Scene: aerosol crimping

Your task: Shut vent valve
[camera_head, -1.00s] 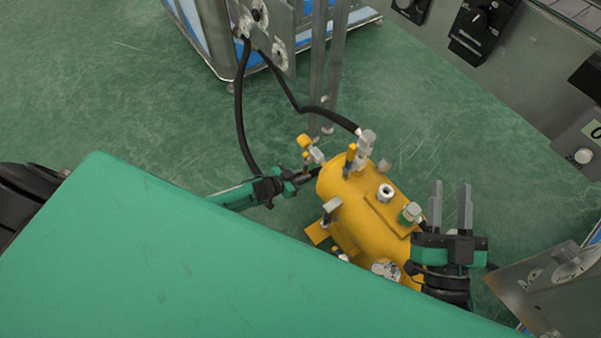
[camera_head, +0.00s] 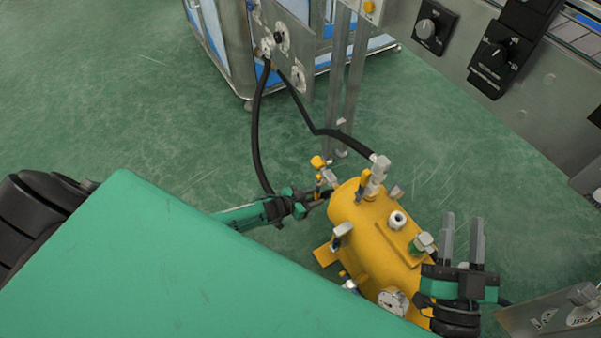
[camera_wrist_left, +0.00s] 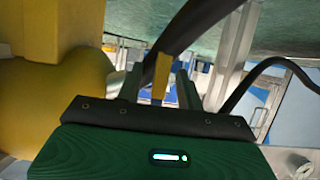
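The yellow tank (camera_head: 375,235) lies on its side above the green floor. A small valve with a yellow handle (camera_head: 317,162) sits off its left end; another valve with an upright yellow lever (camera_head: 364,184) is on top by the hose fitting. I cannot tell which is the vent valve. My left gripper (camera_head: 322,197) is at the tank's left end, just below the small valve. In the left wrist view, its fingers (camera_wrist_left: 160,88) stand apart with a yellow handle (camera_wrist_left: 161,74) showing between or beyond them; contact is unclear. My right gripper (camera_head: 462,242) is open and empty, fingers upward, right of the tank.
Black hoses (camera_head: 257,130) run from the metal cabinet (camera_head: 290,50) at the back to the tank area. Metal posts (camera_head: 352,85) stand behind the tank. Open green floor lies to the left.

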